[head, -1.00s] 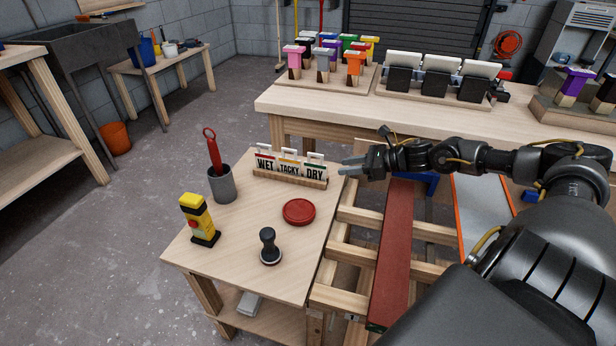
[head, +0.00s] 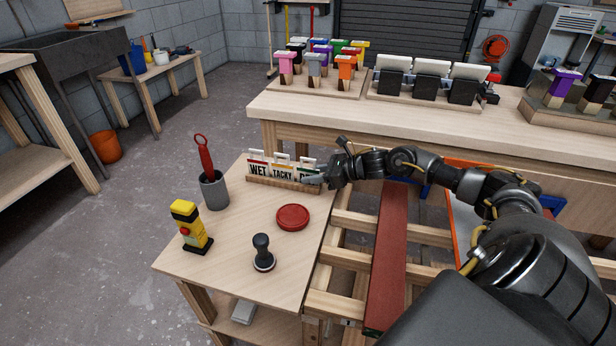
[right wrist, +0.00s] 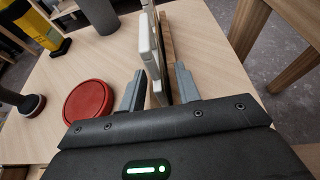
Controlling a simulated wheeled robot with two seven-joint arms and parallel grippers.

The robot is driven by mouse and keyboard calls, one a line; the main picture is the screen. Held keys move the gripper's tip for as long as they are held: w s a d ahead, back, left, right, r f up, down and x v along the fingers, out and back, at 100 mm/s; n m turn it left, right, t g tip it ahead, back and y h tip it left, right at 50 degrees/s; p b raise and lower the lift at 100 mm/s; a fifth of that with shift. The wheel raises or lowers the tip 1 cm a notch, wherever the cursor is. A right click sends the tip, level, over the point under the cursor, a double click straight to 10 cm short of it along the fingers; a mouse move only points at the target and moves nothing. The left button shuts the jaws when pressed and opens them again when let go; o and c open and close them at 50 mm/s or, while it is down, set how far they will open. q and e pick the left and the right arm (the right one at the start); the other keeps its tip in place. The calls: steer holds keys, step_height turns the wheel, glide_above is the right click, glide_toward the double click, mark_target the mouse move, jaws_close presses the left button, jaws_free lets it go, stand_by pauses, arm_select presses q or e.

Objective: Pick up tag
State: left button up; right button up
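Three white tags marked WET (head: 258,169), TACKY (head: 283,172) and DRY (head: 305,174) stand upright in a wooden rack (head: 270,184) on the small table. My right gripper (head: 316,180) is at the rack's right end, and its fingers partly hide the DRY tag in the head view. In the right wrist view the fingers (right wrist: 160,80) are apart, one on each side of the nearest tag (right wrist: 155,68), which shows edge-on. I cannot tell whether either finger touches it. My left gripper is not in view.
A red round lid (head: 292,217), a black stamp (head: 263,252), a yellow-black device (head: 190,227) and a grey cup (head: 214,191) with a red-handled tool share the small table (head: 225,270). A long red batten (head: 388,260) lies on wooden rails to the right.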

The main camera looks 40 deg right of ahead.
steer(key=shift+x, duration=0.85)
steer(key=shift+c, duration=0.3)
jaws_close()
